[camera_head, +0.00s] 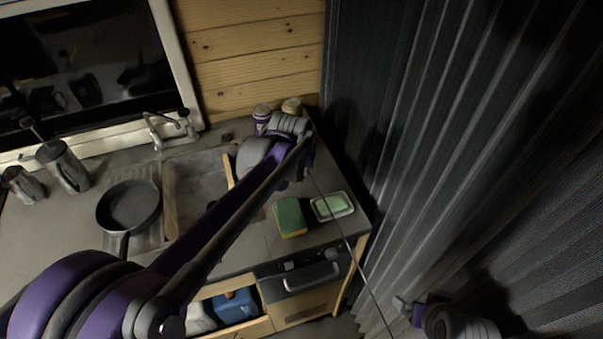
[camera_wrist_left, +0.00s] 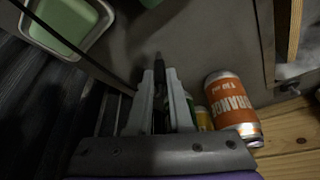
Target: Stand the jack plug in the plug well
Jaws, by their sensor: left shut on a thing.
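In the left wrist view my left gripper (camera_wrist_left: 160,74) is shut on a slim dark piece, which I take to be the jack plug (camera_wrist_left: 158,58). Its narrow end shows just beyond the fingertips, over the grey worktop (camera_wrist_left: 190,35). In the head view the left wrist is over the back right of the worktop, and the fingers and plug are hidden by the arm. I cannot make out the plug well in either view. My right gripper (camera_head: 404,305) is at the lower right of the head view, away from the worktop; its jaws are unclear.
An orange can (camera_wrist_left: 231,98) stands close beside the left gripper. A green sponge (camera_head: 290,217) and a soap dish (camera_head: 332,206) are at the worktop's front right. A thin dark line runs from near the left wrist past them. A frying pan (camera_head: 130,205) is left; a curtain (camera_head: 430,130) right.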

